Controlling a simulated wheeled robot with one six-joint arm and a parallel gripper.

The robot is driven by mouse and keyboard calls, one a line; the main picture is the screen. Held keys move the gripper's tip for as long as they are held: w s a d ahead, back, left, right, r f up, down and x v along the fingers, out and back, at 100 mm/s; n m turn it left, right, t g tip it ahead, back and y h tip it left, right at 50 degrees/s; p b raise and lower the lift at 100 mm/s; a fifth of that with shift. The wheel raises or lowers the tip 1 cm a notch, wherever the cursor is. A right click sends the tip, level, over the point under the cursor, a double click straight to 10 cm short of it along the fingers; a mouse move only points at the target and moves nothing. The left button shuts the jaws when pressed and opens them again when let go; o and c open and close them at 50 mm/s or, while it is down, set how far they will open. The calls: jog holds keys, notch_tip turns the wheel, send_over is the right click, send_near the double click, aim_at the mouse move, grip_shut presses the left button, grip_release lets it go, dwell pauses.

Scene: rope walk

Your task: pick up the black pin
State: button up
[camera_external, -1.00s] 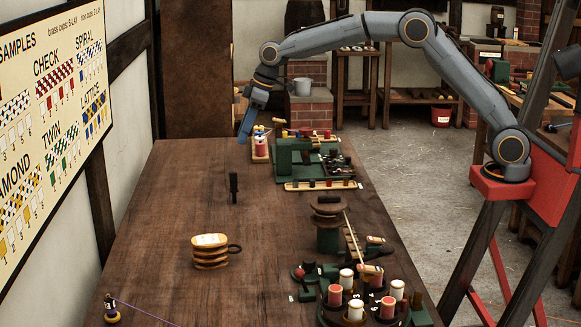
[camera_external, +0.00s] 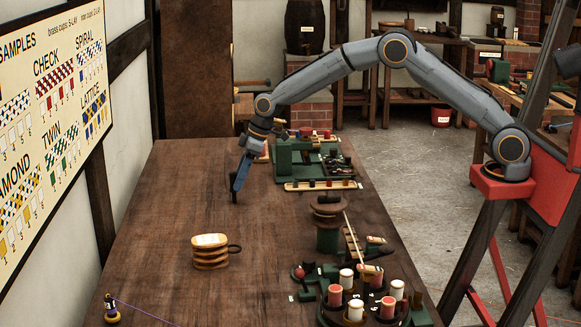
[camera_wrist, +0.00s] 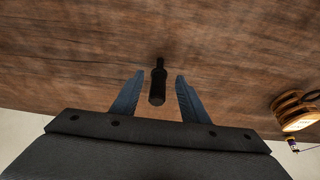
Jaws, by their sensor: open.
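The black pin (camera_wrist: 158,82) is a small dark bottle-shaped piece on the brown wooden table. In the wrist view it lies between and slightly beyond the two blue fingers of my gripper (camera_wrist: 157,90), with a gap on each side. In the outside view my gripper (camera_external: 235,193) points down at the pin's place on the table. The fingers hide most of the pin there, and only a dark bit shows at their tips. The fingers are open and hold nothing.
A stack of wooden rings with a dark handle (camera_external: 210,257) stands nearer the camera. A green rack (camera_external: 290,158) stands to the right of my gripper. A carousel of bobbins (camera_external: 355,308) is at the front right. The table left of my gripper (camera_external: 170,200) is clear.

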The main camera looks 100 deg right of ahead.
jog(key=shift+p+x, duration=0.85)
jog(key=shift+x, duration=1.75)
grip_shut()
